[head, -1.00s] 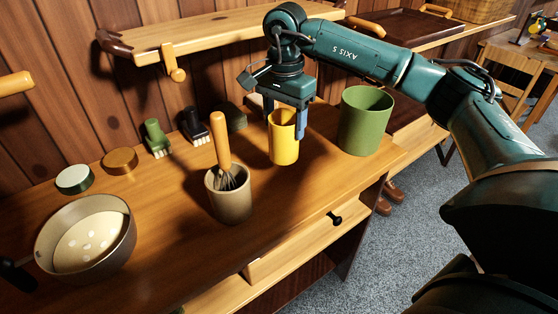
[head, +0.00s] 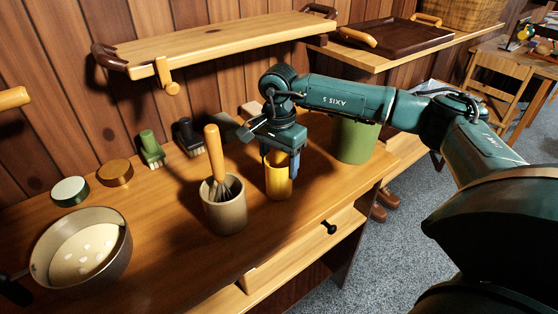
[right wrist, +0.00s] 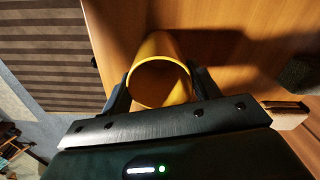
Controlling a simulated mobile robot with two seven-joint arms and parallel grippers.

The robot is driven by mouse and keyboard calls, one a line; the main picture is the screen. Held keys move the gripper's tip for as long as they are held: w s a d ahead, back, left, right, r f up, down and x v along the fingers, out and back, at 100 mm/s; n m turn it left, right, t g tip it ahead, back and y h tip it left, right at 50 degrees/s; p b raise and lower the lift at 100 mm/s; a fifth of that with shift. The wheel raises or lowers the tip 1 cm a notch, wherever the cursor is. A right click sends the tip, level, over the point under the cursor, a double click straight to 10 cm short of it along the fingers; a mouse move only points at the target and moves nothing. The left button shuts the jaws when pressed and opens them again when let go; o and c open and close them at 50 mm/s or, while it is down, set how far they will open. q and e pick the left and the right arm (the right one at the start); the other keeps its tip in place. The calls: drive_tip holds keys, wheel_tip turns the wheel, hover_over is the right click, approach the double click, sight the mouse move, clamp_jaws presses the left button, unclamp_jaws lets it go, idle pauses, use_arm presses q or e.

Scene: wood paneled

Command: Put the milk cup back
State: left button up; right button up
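The yellow cup (head: 279,183), which I take to be the milk cup, stands upright near the right part of the wooden counter. My right gripper (head: 279,158) comes down over it from above, with its fingers on either side of the cup's upper wall. In the right wrist view the yellow cup (right wrist: 160,72) lies between the two fingers of the right gripper (right wrist: 160,92), and its round opening faces the camera. The gripper is shut on it. I cannot tell whether its base touches the counter.
A mug (head: 225,211) with a whisk stands just left of the cup, and a green canister (head: 354,141) stands behind right. A bowl (head: 108,262), two round lids and small brushes are further left. A wooden shelf (head: 220,40) hangs above the back. The counter's front edge is near.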

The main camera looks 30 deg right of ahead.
drive_tip(key=o, duration=0.4)
drive_tip(key=shift+o, duration=0.2)
drive_tip(key=shift+r, duration=0.1)
wheel_tip(320, 180, up, 12)
drive_tip(key=b, duration=0.1)
idle(0.6)
